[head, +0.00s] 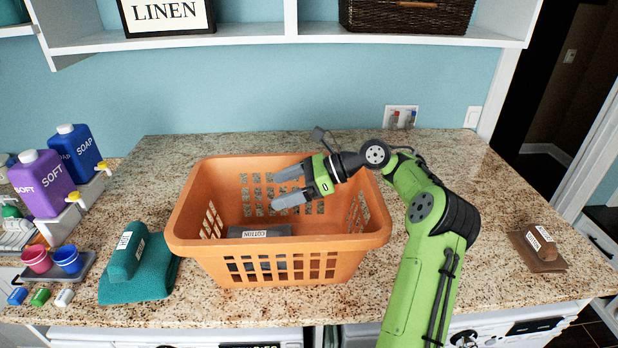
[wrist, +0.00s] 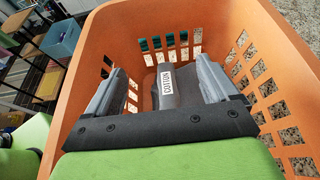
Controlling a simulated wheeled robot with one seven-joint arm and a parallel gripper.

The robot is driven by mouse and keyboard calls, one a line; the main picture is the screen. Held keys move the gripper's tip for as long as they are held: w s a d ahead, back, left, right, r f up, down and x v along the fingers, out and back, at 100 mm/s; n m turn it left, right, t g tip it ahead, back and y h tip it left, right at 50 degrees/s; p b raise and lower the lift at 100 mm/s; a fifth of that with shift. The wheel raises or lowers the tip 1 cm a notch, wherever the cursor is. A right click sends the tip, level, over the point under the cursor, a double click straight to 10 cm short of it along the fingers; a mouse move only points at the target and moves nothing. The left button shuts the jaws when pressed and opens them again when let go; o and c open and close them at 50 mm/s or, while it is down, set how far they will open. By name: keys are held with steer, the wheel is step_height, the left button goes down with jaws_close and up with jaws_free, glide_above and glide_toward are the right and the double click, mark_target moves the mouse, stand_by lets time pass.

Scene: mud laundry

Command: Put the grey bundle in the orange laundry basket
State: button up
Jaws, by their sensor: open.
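The orange laundry basket (head: 215,250) stands on the granite counter in the middle of the head view. The grey bundle (head: 250,231), with a white COTTON label, lies inside it, low down near the front wall. In the wrist view the bundle (wrist: 185,88) shows beyond and between the fingers, inside the basket (wrist: 115,35). My gripper (head: 282,188) is open and reaches into the upper part of the basket from the right. Its fingers (wrist: 158,85) look apart from the bundle. The bundle's lower part is hidden by the basket's front wall.
A teal folded cloth with a teal roll (head: 140,275) lies left of the basket. Purple (head: 50,188) and blue bottles and small cups (head: 67,259) stand farther left. A brown bundle (head: 540,247) lies at the right. A shelf (head: 275,42) overhangs the back.

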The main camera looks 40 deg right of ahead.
steer(key=v, duration=0.9)
step_height(320, 180, up, 12)
stand_by(0.4)
steer(key=shift+a, duration=0.15)
